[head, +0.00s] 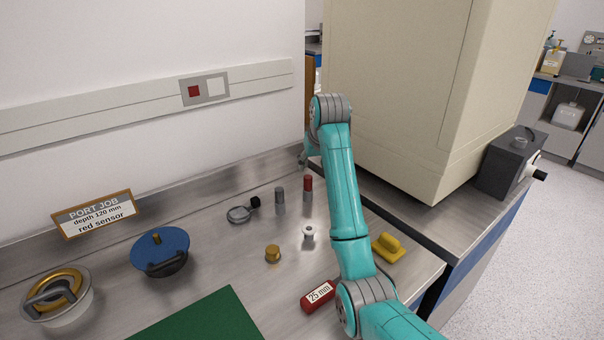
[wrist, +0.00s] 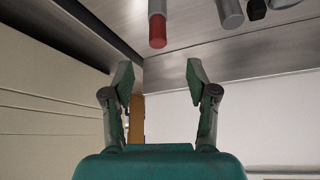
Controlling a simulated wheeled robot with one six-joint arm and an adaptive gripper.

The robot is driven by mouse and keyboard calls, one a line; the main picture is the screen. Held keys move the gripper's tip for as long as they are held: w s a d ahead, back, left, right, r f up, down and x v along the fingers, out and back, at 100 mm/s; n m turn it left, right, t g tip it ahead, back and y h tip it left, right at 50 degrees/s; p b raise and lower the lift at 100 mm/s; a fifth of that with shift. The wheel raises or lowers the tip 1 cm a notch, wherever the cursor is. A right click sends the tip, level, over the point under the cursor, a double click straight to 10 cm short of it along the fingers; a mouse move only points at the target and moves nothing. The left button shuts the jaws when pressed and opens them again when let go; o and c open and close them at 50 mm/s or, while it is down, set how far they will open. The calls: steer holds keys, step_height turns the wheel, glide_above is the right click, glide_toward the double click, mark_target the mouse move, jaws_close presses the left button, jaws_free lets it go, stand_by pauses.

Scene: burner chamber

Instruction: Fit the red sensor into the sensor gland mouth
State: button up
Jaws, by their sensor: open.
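The red sensor (head: 308,184) is a slim upright cylinder with a red top and a grey lower part, on the steel bench just left of my arm. It also shows in the wrist view (wrist: 158,30) at the top centre, beyond my fingertips. My gripper (wrist: 160,74) is open and empty, its two fingers spread apart, and it does not touch the sensor. In the head view my arm hides most of the gripper. I cannot identify the sensor gland mouth with certainty in either view.
A grey cylinder (head: 280,199) stands close left of the sensor. A small pale flanged piece (head: 308,233), brass cap (head: 273,254), red "25 mm" block (head: 318,296) and yellow handle (head: 388,248) are nearby. A tall beige cabinet (head: 400,90) rises behind. A sign (head: 94,214) reads "depth 120 mm, red sensor".

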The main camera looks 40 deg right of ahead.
mark_target(308, 177)
steer(key=x, duration=0.5)
steer(key=shift+w+d+r, duration=0.15)
steer(key=shift+w+d, duration=0.05)
steer(key=shift+w, duration=0.15)
steer(key=shift+x, duration=3.05)
steer(key=shift+d, duration=0.1)
jaws_close()
